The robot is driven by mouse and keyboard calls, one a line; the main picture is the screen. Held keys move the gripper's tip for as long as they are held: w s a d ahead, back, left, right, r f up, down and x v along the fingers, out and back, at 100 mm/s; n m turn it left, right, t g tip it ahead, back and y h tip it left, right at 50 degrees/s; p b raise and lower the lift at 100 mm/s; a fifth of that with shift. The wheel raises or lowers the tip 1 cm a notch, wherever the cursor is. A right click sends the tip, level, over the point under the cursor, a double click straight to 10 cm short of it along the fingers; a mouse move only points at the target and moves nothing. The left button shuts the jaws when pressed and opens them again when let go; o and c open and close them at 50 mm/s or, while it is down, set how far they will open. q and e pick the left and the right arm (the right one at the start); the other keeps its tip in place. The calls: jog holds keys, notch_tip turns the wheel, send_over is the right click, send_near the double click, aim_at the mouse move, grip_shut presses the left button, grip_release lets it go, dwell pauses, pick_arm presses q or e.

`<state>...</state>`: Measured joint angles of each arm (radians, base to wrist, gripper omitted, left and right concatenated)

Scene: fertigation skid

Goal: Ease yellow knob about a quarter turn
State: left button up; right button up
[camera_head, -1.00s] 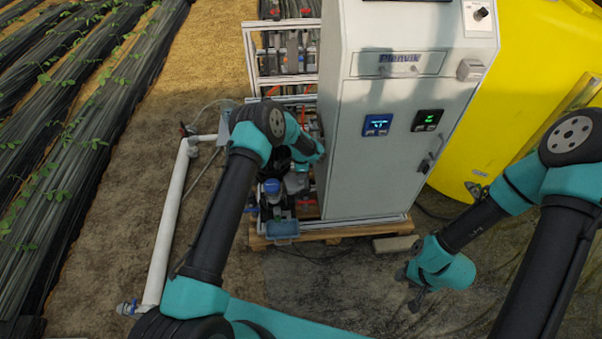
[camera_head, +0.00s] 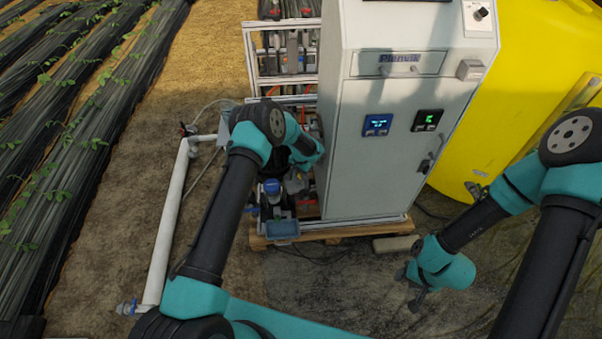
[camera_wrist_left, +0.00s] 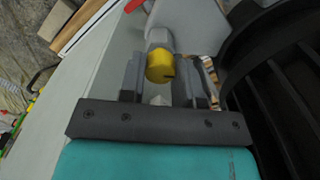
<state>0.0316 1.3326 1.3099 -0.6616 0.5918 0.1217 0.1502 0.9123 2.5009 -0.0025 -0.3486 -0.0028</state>
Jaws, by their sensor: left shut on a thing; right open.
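The yellow knob (camera_wrist_left: 160,66) shows in the left wrist view, on the end of a pale grey fitting. My left gripper (camera_wrist_left: 163,72) has its two grey fingers on either side of the knob and is shut on it. In the head view the knob cannot be made out, and my left gripper is hidden behind my own wrist beside the cabinet's left side. My right gripper (camera_head: 415,292) hangs low at the right of the head view, open and away from the skid.
The grey cabinet (camera_head: 385,140) stands close to the right of my left wrist. A blue-topped part (camera_head: 272,188) and a blue tray (camera_head: 283,229) sit low at the pallet's front. A red handle (camera_wrist_left: 133,5) is near the knob. A yellow tank (camera_head: 545,60) stands at right.

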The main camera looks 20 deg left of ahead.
pick_arm(q)
jog(key=n, duration=0.4)
jog(key=shift+n, duration=0.3)
jog(key=n, duration=0.5)
dwell(0.3)
jog(key=o, duration=0.9)
jog(key=shift+r, duration=0.1)
notch_tip(320, 180, up, 17)
jog(key=shift+r, duration=0.1)
dwell(0.5)
